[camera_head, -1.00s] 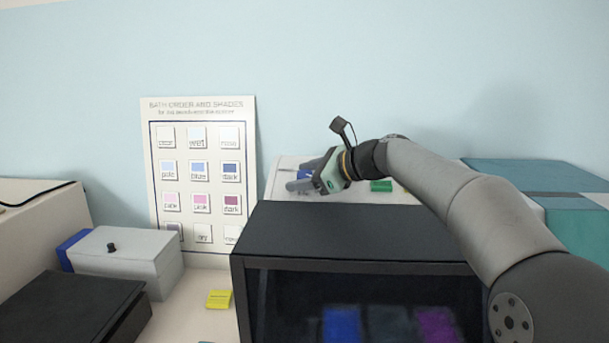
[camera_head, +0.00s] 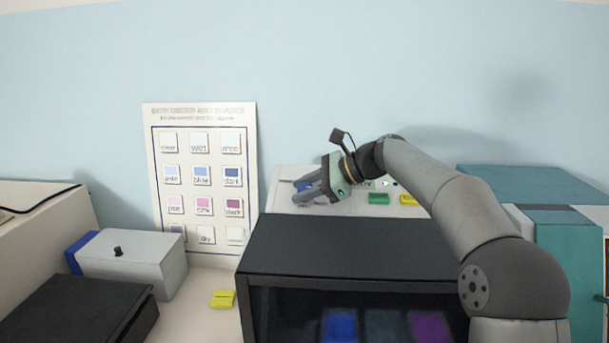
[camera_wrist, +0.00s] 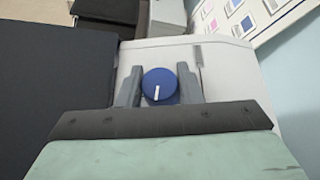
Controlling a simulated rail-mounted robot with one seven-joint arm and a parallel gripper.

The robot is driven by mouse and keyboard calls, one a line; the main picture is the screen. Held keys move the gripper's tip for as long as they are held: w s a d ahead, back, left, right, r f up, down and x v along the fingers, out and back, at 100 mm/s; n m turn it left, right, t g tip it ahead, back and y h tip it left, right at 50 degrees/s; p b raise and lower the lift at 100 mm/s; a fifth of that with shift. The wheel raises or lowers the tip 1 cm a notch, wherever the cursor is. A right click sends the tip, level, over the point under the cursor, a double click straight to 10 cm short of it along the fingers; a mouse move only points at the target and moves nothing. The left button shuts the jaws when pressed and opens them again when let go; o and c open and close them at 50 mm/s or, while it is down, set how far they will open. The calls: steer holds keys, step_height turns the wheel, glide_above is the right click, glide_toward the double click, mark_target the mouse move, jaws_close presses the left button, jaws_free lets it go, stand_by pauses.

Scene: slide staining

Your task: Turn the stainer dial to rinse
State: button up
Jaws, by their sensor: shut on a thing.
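The stainer dial (camera_wrist: 160,87) is a round blue knob with a white pointer line, seen in the wrist view. Its pointer is toward the bottom of that picture, close to straight. My gripper (camera_wrist: 159,93) is shut on the dial, with one grey finger on each side of it. In the head view my gripper (camera_head: 308,188) reaches down at the left end of the white stainer panel (camera_head: 284,203), and the dial shows only as a bit of blue behind the fingers. The dial's position labels cannot be read.
A black-framed box (camera_head: 350,250) with blue and purple patches inside stands in front of the panel. Green (camera_head: 378,198) and yellow (camera_head: 409,200) pieces sit on the panel. A chart board (camera_head: 203,180) leans on the wall at left.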

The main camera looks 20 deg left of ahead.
steer(key=shift+n+g+h, duration=0.9)
steer(key=shift+n+g, duration=0.4)
steer(key=shift+n, duration=0.1)
steer(key=o, duration=1)
